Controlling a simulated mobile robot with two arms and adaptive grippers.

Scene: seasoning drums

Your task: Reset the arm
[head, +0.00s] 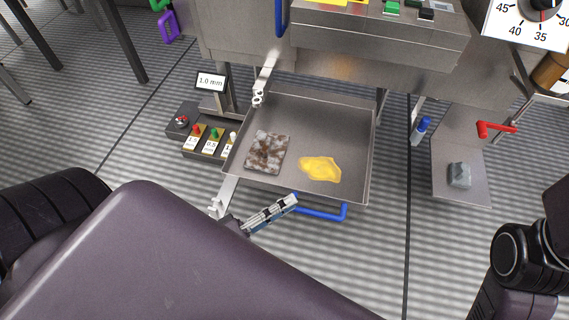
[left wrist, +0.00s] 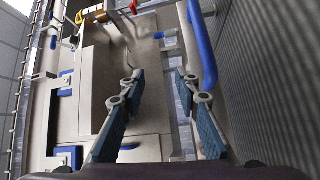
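My left gripper (head: 270,212) is in front of the metal tray, beside the blue handle (head: 325,213) at the tray's near edge. In the head view the handle is partly hidden by it, and I cannot tell whether they touch. In the left wrist view the gripper (left wrist: 160,77) has its two blue-padded fingers apart, with nothing between them. A long blue bar (left wrist: 202,45) runs close beside the right finger there. Part of my right arm shows at the lower right of the head view; its gripper is out of view.
The metal tray (head: 335,118) holds a brown-grey slab (head: 268,152) and a yellow patch (head: 321,168). Left of it are coloured knobs (head: 214,133) and a "1.0 mm" display (head: 211,81). A red crank (head: 495,129) and grey lump (head: 460,175) are at right. Floor in front is clear.

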